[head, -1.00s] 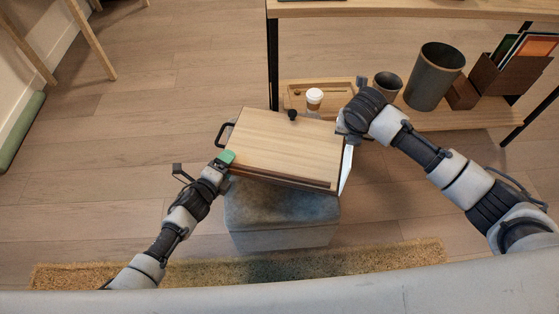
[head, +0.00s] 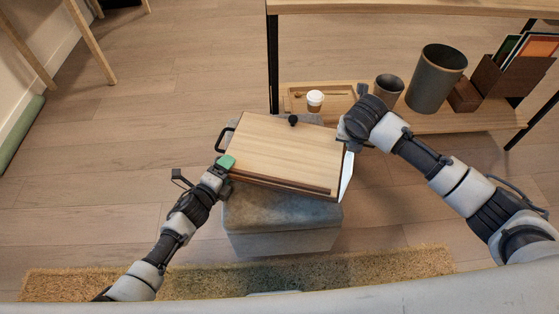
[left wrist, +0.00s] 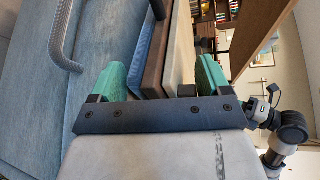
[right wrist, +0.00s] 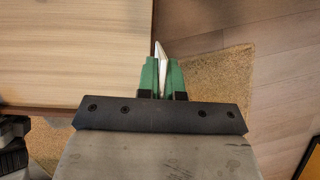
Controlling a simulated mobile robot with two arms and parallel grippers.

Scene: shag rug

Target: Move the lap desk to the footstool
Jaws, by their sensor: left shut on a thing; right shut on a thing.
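The lap desk (head: 283,150) has a pale wooden top, a dark front lip, a black knob at its far edge and a dark handle at its left. It lies roughly level over the blue-grey footstool (head: 282,240), whose near part shows below it; I cannot tell whether they touch. My left gripper (head: 224,163) is shut on its left edge; in the left wrist view its green fingers (left wrist: 162,78) straddle the layered edge. My right gripper (head: 345,135) is at its right side, shut on a thin white piece (right wrist: 161,62) there.
A low wooden shelf unit (head: 440,118) stands behind and right, holding a tray with a paper cup (head: 315,100), a dark cup (head: 388,88), a bin (head: 436,78) and a file box. A tan shag rug (head: 390,266) lies in front. Floor at left is clear.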

